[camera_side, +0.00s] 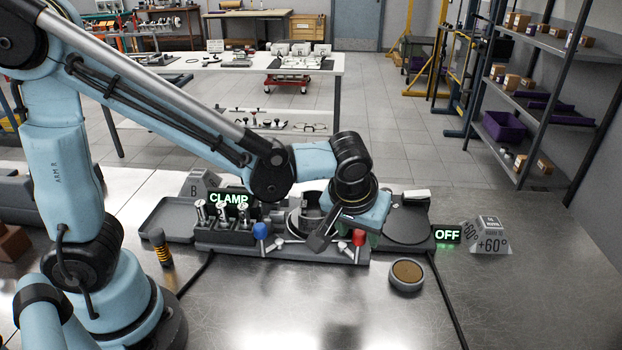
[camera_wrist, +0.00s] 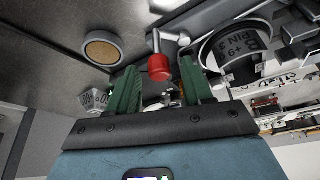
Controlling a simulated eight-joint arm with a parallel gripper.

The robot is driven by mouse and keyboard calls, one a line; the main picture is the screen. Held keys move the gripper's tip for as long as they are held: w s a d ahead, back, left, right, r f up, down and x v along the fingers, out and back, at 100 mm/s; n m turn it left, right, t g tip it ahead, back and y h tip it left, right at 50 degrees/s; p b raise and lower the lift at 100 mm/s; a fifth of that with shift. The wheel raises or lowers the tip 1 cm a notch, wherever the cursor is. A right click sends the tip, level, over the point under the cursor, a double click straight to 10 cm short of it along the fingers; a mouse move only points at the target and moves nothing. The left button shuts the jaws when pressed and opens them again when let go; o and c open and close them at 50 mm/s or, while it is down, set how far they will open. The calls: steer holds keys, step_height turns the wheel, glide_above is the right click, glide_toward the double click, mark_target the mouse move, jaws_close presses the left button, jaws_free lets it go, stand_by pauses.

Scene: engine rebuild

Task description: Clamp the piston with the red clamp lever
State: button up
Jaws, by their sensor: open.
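The red clamp lever (camera_side: 359,238) stands at the front right of the dark fixture (camera_side: 285,246), with a red knob on a metal rod. In the wrist view the red knob (camera_wrist: 160,68) lies between the green fingers of my gripper (camera_wrist: 158,78), with visible space on both sides. In the side view my gripper (camera_side: 350,240) points down beside the lever, its fingers partly hidden by the wrist. A dark ring-shaped holder (camera_side: 303,222) stands left of the gripper. In the wrist view a round part with lettering (camera_wrist: 240,62) shows there; I cannot tell if it is the piston.
A blue-knobbed lever (camera_side: 260,231) is on the fixture's left. Several metal parts (camera_side: 222,212) stand under a green "CLAMP" sign (camera_side: 228,198).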

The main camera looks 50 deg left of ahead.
steer(key=shift+c, duration=0.4)
jaws_close()
steer(key=shift+s, duration=0.1)
steer(key=shift+s+a+m+g+h, duration=0.3)
steer(key=shift+s+a+m+h, duration=0.4)
steer(key=shift+m, duration=1.95)
steer(key=shift+s+a+m+g+h, duration=0.4)
steer(key=shift+a+m+h, duration=0.55)
steer(key=shift+m, duration=1.75)
steer(key=shift+s+a+m+g+h, duration=0.2)
steer(key=shift+s+a+m+h, duration=0.65)
steer(key=shift+m, duration=1.8)
steer(key=shift+w+d+h, duration=0.2)
steer(key=shift+w+h, duration=0.05)
steer(key=shift+h, duration=0.05)
